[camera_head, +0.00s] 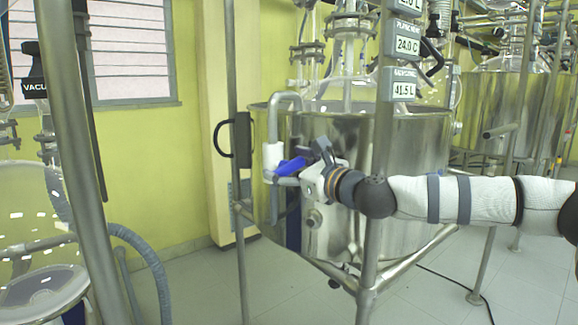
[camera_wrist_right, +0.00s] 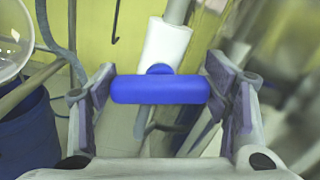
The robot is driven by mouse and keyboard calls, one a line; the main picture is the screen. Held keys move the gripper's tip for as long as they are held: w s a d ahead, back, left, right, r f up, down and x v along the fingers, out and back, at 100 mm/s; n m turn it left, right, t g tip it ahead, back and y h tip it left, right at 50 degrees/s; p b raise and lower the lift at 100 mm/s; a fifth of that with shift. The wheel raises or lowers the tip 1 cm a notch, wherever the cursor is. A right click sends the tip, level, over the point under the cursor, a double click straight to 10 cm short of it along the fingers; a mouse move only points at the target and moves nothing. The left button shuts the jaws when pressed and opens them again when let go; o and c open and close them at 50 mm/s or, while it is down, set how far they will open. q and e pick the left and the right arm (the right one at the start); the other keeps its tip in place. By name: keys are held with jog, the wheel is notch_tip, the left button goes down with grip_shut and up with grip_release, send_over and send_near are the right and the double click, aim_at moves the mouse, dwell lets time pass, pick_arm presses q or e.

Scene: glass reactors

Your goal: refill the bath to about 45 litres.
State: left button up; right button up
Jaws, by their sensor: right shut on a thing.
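The bath (camera_head: 410,150) is a large shiny steel vessel in the middle of the head view, held in a metal frame. A display (camera_head: 404,91) on the frame post reads 41.5 L. A bent tap pipe with a white sleeve (camera_head: 272,157) hangs over the bath's left rim, and a blue valve handle (camera_head: 291,166) sits beside it. My right gripper (camera_head: 307,165) is shut on this handle. In the right wrist view the blue handle (camera_wrist_right: 160,90) lies crosswise between the two fingers. The water inside the bath is hidden by its wall. My left gripper is out of view.
A frame post (camera_head: 381,200) stands close to my right forearm. A display above (camera_head: 407,46) reads 24.0 C. At the left are another post (camera_head: 75,150), a grey hose (camera_head: 150,262) and a glass vessel (camera_head: 30,205). A second steel bath (camera_head: 495,105) stands at the right.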

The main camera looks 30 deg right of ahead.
jog(key=n, duration=0.5)
jog(key=shift+a+p, duration=0.15)
jog(key=shift+p, duration=0.15)
jog(key=shift+f+n, duration=0.15)
jog(key=shift+n, duration=1.55)
jog(key=shift+f, duration=0.1)
jog(key=o, duration=1.2)
jog(key=shift+c, duration=0.2)
jog(key=s, duration=1.2)
jog(key=shift+d, duration=0.45)
